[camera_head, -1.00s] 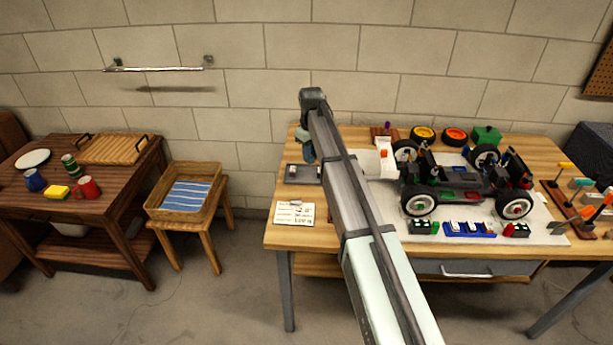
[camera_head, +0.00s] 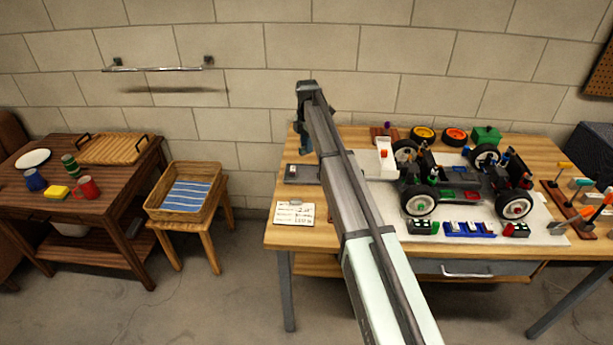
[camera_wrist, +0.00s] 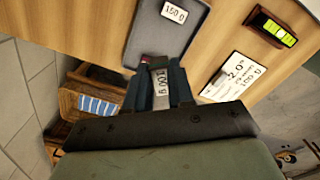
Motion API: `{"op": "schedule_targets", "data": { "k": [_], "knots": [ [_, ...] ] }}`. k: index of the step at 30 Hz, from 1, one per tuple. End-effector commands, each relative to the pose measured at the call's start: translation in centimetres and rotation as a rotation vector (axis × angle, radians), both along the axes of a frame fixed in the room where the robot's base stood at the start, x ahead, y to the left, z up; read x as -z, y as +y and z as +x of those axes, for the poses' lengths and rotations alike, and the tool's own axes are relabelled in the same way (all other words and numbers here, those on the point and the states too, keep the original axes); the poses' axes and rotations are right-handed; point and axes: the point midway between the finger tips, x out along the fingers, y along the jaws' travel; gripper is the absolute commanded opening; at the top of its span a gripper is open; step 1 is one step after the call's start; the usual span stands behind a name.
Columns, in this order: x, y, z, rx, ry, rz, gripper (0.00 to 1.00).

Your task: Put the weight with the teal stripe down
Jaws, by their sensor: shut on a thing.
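In the wrist view my gripper (camera_wrist: 160,82) is shut on a small pale weight (camera_wrist: 160,84) marked "100 g". No teal stripe can be made out on it. The held weight lies over the lower edge of a grey tray (camera_wrist: 168,38) in that view; whether it touches cannot be told. A second weight (camera_wrist: 175,11), marked "150 g", sits on the tray. A small dark red patch shows at my fingertips. In the head view the tray (camera_head: 306,177) is at the table's left end, and my gripper (camera_head: 304,143) hangs behind it, partly hidden by my arm.
A printed card (camera_head: 294,214) lies in front of the tray. A small device with a lit yellow-green display (camera_wrist: 278,31) shows in the wrist view. The racecar (camera_head: 468,183) stands right of my arm. A basket (camera_head: 185,188) on a stool stands left of the table.

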Motion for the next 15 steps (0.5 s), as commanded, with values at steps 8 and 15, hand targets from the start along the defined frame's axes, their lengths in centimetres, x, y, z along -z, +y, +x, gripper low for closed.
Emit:
{"op": "schedule_targets", "data": {
  "k": [8,15],
  "knots": [
    [0.01,0.13,0.47,-0.392,0.000,0.000,0.00],
    [0.01,0.19,0.71,-0.709,0.000,0.001,0.00]
  ]
}}
